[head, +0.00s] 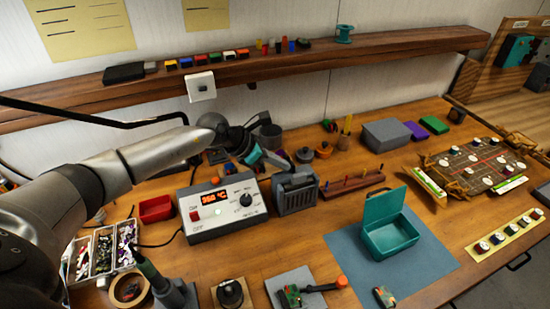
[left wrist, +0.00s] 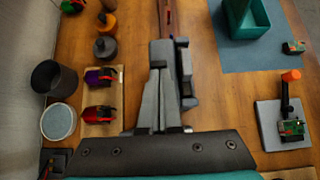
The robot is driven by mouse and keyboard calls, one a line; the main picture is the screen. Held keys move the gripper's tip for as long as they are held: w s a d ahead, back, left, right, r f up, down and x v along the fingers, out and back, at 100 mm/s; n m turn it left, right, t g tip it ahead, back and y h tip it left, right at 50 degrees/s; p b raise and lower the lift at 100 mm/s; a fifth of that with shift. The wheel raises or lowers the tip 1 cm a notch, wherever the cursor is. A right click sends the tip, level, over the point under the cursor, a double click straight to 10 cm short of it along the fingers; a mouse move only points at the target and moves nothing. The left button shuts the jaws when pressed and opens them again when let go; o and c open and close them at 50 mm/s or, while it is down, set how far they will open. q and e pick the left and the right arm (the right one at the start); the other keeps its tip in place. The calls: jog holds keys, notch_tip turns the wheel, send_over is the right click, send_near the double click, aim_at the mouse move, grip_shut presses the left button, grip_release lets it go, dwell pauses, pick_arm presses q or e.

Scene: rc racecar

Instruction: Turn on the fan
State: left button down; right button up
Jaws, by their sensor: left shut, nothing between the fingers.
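A grey box with a finned front (head: 295,192) stands on the bench right of the control unit; it looks like the fan. I cannot tell whether it runs. My left gripper (head: 286,166) is shut and empty, reaching in from the left, with its fingers close above the back of this box. Contact cannot be told. In the left wrist view the shut grey fingers (left wrist: 163,55) point up the picture and cover much of what lies beneath. A white switch plate (head: 201,87) is on the shelf's front. My right gripper is not in view.
The control unit (head: 222,207) with a red display and knob stands left of the box. A wooden tool rack (head: 353,185) is at its right. A teal open box (head: 391,236) sits on a blue mat (head: 345,247).

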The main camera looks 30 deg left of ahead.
pick_arm(q)
jog(key=shift+w+d+r+g+y+p, duration=0.35)
jog(key=shift+r+g+y+p, duration=0.3)
jog(key=shift+p, duration=0.5)
jog(key=shift+w+d+g+y, duration=0.1)
jog(key=shift+w+g+y, duration=0.1)
jog(key=shift+g+y, duration=0.05)
jog(key=shift+f+g, duration=0.15)
jog(key=shift+g, duration=0.15)
jog(key=shift+f, duration=0.15)
jog(key=shift+r+p, duration=0.75)
jog(key=shift+r, duration=0.1)
